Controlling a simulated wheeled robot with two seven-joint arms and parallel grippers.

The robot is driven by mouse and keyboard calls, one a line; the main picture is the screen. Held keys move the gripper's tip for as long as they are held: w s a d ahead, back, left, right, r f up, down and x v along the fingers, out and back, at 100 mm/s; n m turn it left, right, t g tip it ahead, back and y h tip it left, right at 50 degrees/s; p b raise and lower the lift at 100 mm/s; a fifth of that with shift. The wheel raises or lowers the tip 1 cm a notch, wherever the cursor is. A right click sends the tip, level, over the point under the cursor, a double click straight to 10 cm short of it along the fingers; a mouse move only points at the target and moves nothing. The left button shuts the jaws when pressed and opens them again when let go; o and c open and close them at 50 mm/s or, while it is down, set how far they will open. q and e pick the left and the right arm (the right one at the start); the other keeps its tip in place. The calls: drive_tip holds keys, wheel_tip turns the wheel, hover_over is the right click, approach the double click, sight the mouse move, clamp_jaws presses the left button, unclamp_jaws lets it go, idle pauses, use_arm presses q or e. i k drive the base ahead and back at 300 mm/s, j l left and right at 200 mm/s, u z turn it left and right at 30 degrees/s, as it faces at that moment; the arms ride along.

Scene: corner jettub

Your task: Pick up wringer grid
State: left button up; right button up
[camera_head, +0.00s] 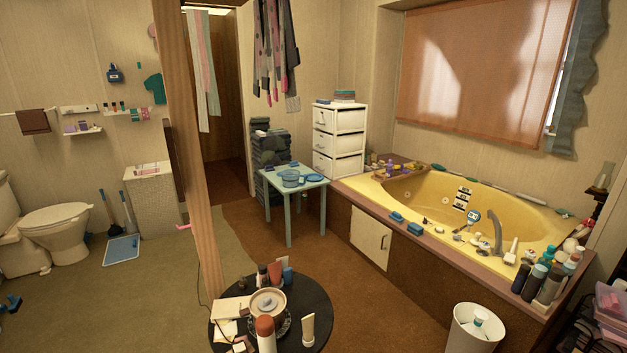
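A flat blue rectangular piece (123,249) lies on the floor at the left, between the toilet and the white cabinet. It looks like the wringer grid, but its surface is too small to make out clearly. Two long-handled tools (108,212) stand upright against the wall just behind it. Neither of my grippers is in view.
A toilet (55,228) stands left of the blue piece, a white cabinet (152,200) to its right. A wooden post (190,160) rises right of them. A cluttered round dark table (318,295) is in front. The left floor (110,310) is mostly clear.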

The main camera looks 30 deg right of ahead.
sight(320, 175)
drive_tip(key=i+j+u, duration=0.2)
drive_tip(key=i+j, duration=0.15)
drive_tip(key=i+j+u, duration=0.2)
drive_tip(key=i, duration=0.2)
drive_tip(key=i+j+u, duration=0.4)
drive_tip(key=i, duration=0.45)
drive_tip(key=i+z, duration=0.2)
drive_tip(key=i, duration=0.45)
drive_tip(key=i+z, duration=0.25)
drive_tip(key=i, duration=0.4)
drive_tip(key=i+j+z, duration=0.2)
drive_tip(key=i, duration=0.4)
drive_tip(key=i+l+z, duration=0.1)
drive_tip(key=i+z, duration=0.25)
drive_tip(key=i, duration=0.2)
drive_tip(key=i+z, duration=0.35)
drive_tip(key=i, duration=0.15)
drive_tip(key=i+j+z, duration=0.35)
drive_tip(key=i, duration=0.2)
drive_tip(key=i+l+z, duration=0.45)
drive_tip(key=i+z, duration=0.4)
drive_tip(key=i, duration=0.15)
drive_tip(key=l, duration=0.1)
